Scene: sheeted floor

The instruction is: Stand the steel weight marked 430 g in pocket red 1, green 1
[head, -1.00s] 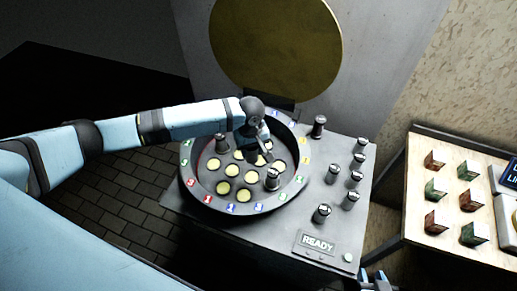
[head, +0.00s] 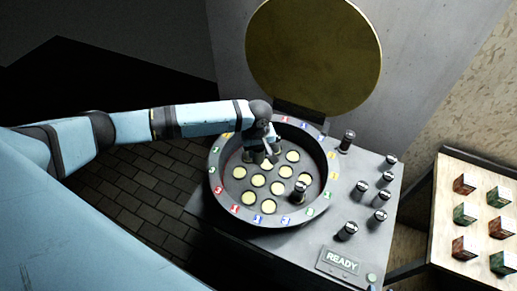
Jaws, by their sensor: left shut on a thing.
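My left gripper (head: 262,150) is over the back left part of the round dish (head: 222,166), pointing down. It is shut on a dark steel weight (head: 248,156), which the fingers partly hide. I cannot tell whether this weight still touches the dish floor. Another weight (head: 299,192) stands at the dish's front right. Several more steel weights (head: 348,231) stand on the grey deck to the right. Their markings are too small to read. Yellow-bottomed pockets (head: 257,181) show bare in the dish. Coloured tags, among them red (head: 233,210), ring the rim. My right gripper is out of view.
A raised round brass-coloured lid (head: 315,55) stands behind the dish. A READY sign (head: 342,262) is at the deck's front. A wooden board (head: 485,180) with several red and green blocks is at the right.

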